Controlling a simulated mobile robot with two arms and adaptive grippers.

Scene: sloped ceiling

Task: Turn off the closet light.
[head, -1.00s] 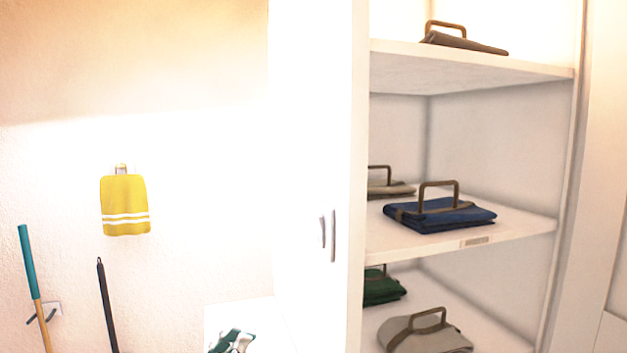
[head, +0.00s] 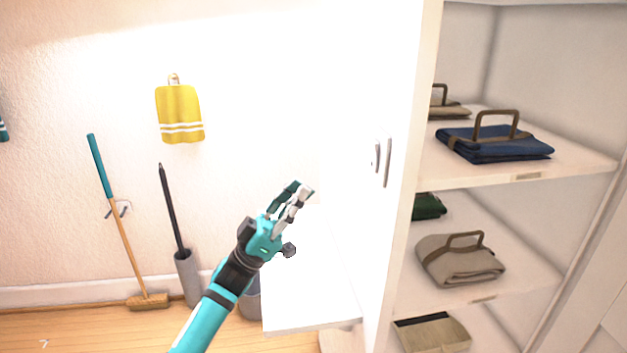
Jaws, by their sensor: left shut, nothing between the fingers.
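My left gripper (head: 301,188) is raised in front of the white cabinet's left side, with its fingers pointing up and to the right. The fingers are shut and hold nothing. The open closet shelving (head: 560,180) is to the right of the gripper, apart from it. The closet's inside is lit, but no lamp shows in the view. I cannot make out a light switch. The white closet door (head: 365,60) with two small handles (head: 386,162) stands between the gripper and the shelves. My right gripper is not in view.
Folded cloths lie on the shelves, among them a blue one (head: 497,150) and a beige one (head: 460,260). A yellow cloth (head: 180,112) hangs on the wall. A broom (head: 122,235) and a black-handled tool (head: 172,210) stand at left. A low white surface (head: 310,312) lies below the gripper.

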